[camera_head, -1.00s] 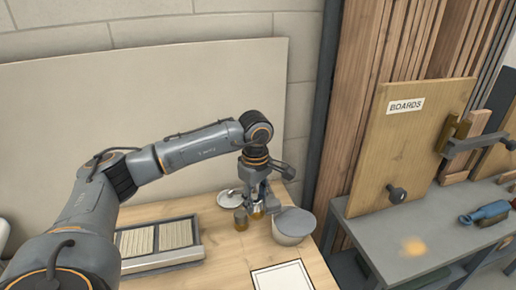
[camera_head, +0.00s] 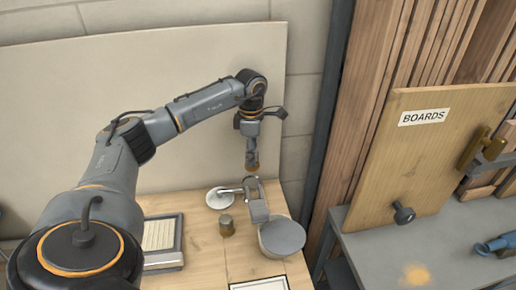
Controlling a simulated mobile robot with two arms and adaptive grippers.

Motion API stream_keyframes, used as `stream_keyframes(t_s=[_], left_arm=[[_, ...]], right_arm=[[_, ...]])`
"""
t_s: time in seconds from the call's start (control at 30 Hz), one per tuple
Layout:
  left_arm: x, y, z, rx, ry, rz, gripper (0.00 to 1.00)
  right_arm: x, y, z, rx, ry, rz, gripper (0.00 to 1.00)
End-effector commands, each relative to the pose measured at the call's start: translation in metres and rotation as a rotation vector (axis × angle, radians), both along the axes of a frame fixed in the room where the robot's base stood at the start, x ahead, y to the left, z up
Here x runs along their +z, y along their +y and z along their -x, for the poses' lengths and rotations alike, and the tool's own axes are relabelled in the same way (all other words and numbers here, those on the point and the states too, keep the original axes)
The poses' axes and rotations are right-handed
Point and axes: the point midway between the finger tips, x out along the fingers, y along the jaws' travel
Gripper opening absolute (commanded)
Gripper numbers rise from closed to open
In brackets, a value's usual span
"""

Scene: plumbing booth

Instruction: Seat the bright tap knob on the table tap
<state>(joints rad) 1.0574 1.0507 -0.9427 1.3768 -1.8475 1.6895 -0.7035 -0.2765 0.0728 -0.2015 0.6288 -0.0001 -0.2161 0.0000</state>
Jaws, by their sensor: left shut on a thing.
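My left gripper (camera_head: 252,150) is in the air above the work table. It is shut on a small amber-brown piece, which I take to be the bright tap knob (camera_head: 252,164). The knob hangs under the wrist and its far side is hidden. The grey table tap (camera_head: 258,208) stands below it, with a gap in the picture between knob and tap. A thin metal arm runs left from the tap's upper part toward a pale round disc (camera_head: 219,198). A second small brownish cylinder (camera_head: 227,226) stands on the table left of the tap. My right gripper is out of view.
A round pot with a grey top (camera_head: 284,236) stands close to the right of the tap. A ribbed tray (camera_head: 161,240) lies to the left. A white-framed panel (camera_head: 260,285) is at the front. A wooden board labelled BOARDS (camera_head: 408,150) stands on a grey bench (camera_head: 365,232).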

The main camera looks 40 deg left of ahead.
Motion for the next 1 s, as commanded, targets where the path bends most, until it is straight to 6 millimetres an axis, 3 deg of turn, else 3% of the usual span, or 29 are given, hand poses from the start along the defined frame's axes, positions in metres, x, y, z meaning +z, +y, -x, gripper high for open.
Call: stream_keyframes(t_s=[0.13,0.3,0.67,1.0], left_arm=[[-0.008,0.000,0.000,-0.001,0.000,0.000,0.04],[-0.021,0.000,0.000,-0.001,0.000,0.000,0.04],[-0.049,0.000,0.000,-0.002,0.000,0.000,0.04],[-0.067,0.000,0.000,-0.002,0.000,0.000,0.04]], right_arm=[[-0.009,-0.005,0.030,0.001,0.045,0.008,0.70],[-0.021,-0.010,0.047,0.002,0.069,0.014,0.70],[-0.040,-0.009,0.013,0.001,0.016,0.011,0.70],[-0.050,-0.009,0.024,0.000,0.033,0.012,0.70]])
